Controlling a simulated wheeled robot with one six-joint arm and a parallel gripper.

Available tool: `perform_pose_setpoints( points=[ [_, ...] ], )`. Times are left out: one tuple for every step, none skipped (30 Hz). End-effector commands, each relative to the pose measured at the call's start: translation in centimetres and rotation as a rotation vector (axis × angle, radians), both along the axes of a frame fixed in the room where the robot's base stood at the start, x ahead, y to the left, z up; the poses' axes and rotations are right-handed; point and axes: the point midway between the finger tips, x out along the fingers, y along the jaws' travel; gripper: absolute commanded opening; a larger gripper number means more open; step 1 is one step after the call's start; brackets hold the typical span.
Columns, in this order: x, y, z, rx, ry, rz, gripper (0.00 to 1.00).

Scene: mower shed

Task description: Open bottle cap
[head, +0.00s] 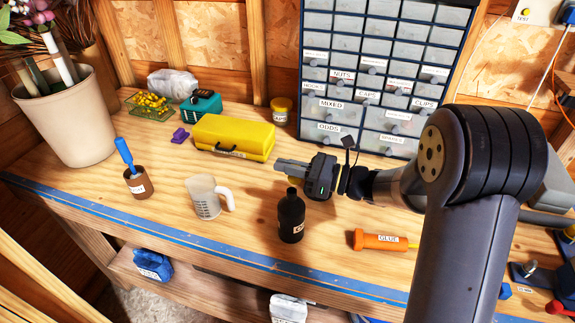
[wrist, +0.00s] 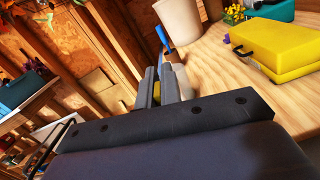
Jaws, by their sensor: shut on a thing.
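A black bottle (head: 291,217) with a white label stands upright on the workbench in the head view. Its narrow neck is dark, and I see no cap of another colour on it. My gripper (head: 284,165) is above and behind the bottle, apart from it, with its fingers pointing left. The bottle is not visible in the wrist view.
A measuring jug (head: 205,198) stands left of the bottle, an orange glue tube (head: 379,240) lies to its right. A yellow case (head: 233,138), a brown pot with a blue-handled tool (head: 138,186) and a drawer cabinet (head: 368,70) stand around. Bare wood lies between jug and bottle.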

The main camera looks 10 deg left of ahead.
Motion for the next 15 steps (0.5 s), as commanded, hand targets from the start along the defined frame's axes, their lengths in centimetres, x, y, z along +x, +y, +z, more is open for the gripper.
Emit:
perform_pose_setpoints(
  points=[
    [-0.03,0.00,-0.13,-0.002,0.001,0.000,0.00],
    [-0.04,0.00,-0.14,-0.002,0.001,0.000,0.00],
    [-0.04,0.00,-0.14,-0.002,0.001,0.000,0.09],
    [-0.04,0.00,-0.14,-0.003,0.001,0.001,0.11],
    [-0.05,0.00,-0.13,-0.003,0.001,0.001,0.14],
    [-0.05,0.00,-0.13,-0.003,0.001,0.001,0.15],
    [-0.05,0.00,-0.13,-0.003,0.001,0.001,0.15],
    [-0.04,0.00,-0.12,-0.002,0.001,0.000,0.15],
    [-0.04,0.01,-0.11,-0.002,0.001,0.000,0.15],
    [-0.04,0.01,-0.10,-0.002,0.001,0.000,0.15],
    [-0.04,0.01,-0.09,-0.002,0.000,0.000,0.15],
    [-0.04,-0.01,-0.09,-0.002,0.000,0.000,0.15],
    [-0.03,-0.07,-0.10,-0.002,0.000,0.000,0.15],
    [-0.02,-0.17,-0.11,-0.001,0.000,-0.001,0.15],
    [-0.01,-0.42,-0.15,-0.001,0.000,-0.001,0.15]
  ],
)
